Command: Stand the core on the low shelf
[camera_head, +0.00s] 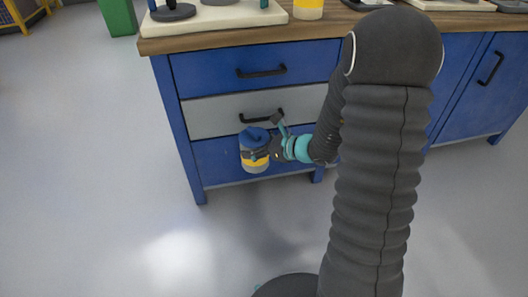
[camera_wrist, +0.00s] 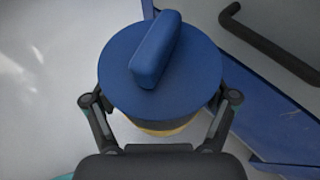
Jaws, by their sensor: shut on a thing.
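My gripper (camera_head: 263,152) is shut on a short cylinder (camera_head: 254,166) with a blue top and a yellow band. I take it for the core, though I cannot be sure. It looks roughly upright, held clear of the floor before the cabinet's lower front. In the wrist view its round blue cap (camera_wrist: 118,62) with a raised ridge faces me. The fingers of my gripper (camera_wrist: 160,128) sit either side of its body, whose lower part is mostly hidden. I cannot make out a low shelf for certain.
The blue cabinet has a blue upper drawer (camera_head: 215,72) and a grey drawer (camera_head: 215,116) with black handles. A handle (camera_wrist: 265,45) is close at right in the wrist view. The wooden worktop (camera_head: 220,40) carries a yellow-and-white can (camera_head: 308,9). Floor (camera_head: 100,170) at left is clear.

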